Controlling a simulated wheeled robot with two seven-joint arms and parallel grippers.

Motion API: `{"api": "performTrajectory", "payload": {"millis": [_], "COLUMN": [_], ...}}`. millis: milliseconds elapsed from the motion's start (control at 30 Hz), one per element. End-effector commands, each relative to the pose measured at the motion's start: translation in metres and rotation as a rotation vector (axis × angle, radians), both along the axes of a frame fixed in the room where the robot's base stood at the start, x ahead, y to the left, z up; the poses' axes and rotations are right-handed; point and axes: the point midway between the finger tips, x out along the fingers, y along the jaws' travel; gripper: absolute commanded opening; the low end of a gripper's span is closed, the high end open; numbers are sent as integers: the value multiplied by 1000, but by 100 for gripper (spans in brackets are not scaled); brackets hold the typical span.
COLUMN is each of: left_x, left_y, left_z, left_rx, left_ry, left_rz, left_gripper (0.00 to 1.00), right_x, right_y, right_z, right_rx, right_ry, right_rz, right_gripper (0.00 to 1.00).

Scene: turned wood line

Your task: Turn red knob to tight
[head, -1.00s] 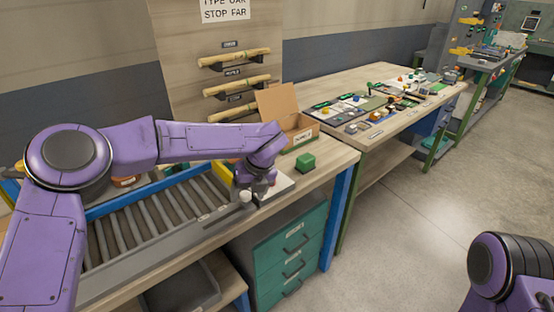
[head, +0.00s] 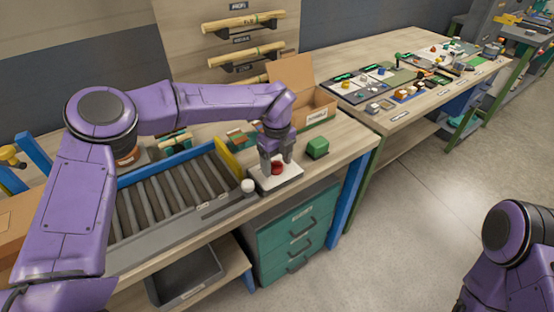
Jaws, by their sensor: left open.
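The red knob (head: 277,168) sits on a white-topped block (head: 283,184) at the front edge of the wooden bench. My left gripper (head: 277,165) points down over the block, with its fingers apart. The knob shows low between or just behind the fingers; I cannot tell whether they touch it. Any tight marking on the block is too small or hidden to read. My right gripper is out of view; only part of my right arm shows at the lower right.
A green block (head: 318,148) stands close to the right of the gripper. A white round knob (head: 248,186) is just left of the white-topped block. The roller conveyor (head: 165,200) lies to the left, and an open cardboard box (head: 310,100) stands behind.

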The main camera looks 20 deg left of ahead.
Motion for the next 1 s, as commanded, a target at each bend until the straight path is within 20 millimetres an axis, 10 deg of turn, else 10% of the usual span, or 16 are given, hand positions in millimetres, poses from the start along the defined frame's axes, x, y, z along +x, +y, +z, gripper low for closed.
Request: {"api": "performTrajectory", "payload": {"millis": [300,500,1000], "left_x": [0,0,0], "left_y": [0,0,1], "left_z": [-6,-6,-7], "left_rx": [-1,0,2], "left_ry": [-1,0,1], "left_rz": [-2,-2,-99], "left_gripper": [69,13,13], "right_x": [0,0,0], "right_y": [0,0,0], "right_z": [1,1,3], "right_rx": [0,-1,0], "right_ry": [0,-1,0], "right_rz": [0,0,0], "right_gripper": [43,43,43]}}
